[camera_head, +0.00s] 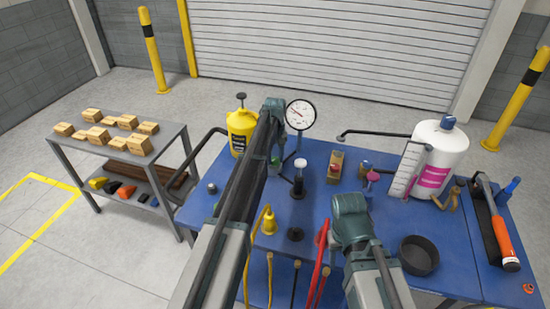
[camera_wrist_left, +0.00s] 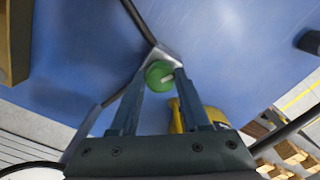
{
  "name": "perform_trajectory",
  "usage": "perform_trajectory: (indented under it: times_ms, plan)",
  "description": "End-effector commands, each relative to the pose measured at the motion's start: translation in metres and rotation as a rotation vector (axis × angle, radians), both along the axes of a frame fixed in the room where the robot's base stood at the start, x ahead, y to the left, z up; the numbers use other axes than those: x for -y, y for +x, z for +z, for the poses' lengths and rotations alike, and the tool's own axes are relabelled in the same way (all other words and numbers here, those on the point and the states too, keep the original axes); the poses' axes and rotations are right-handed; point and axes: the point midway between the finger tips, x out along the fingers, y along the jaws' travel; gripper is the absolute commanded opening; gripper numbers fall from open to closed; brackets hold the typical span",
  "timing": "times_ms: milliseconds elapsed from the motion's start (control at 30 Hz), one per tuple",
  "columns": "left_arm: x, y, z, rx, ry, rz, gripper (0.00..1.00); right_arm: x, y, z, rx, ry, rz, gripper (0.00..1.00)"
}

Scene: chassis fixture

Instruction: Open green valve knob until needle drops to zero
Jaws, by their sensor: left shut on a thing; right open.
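The green valve knob (camera_wrist_left: 159,75) shows in the left wrist view between the fingertips of my left gripper (camera_wrist_left: 162,73). The fingers are shut on it from both sides. The round white pressure gauge (camera_head: 300,114) stands upright at the back of the blue table, just right of my left arm. Its red needle points up and left; the scale is too small to read. My right arm reaches over the front of the table, right of the middle, and its fingers do not show.
A yellow bottle (camera_head: 241,130) stands behind my left arm. The blue table (camera_head: 325,215) also holds a white canister (camera_head: 437,158), a dark bowl (camera_head: 418,255), and a hammer (camera_head: 494,225) at the right. A grey shelf cart (camera_head: 168,137) with small boxes stands at the left.

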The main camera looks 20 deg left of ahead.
Motion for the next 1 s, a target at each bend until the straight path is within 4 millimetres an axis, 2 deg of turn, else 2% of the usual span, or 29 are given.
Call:
perform_trajectory:
  times_ms: [200, 500, 1000]
  plan:
    - [0.0004, 0.0004, 0.0, 0.0, 0.0, 0.166, 0.0, 0.0, 0.0, 0.0, 0.0, 0.0, 0.0, 0.5]
    - [0.0005, 0.0006, 0.0, 0.0, 0.0, 0.313, 0.0, 0.0, 0.0, 0.0, 0.0, 0.0, 0.0, 0.5]
    - [0.0007, 0.0007, 0.0, 0.0, 0.0, 0.371, 0.0, 0.0, 0.0, 0.0, 0.0, 0.0, 0.0, 0.5]
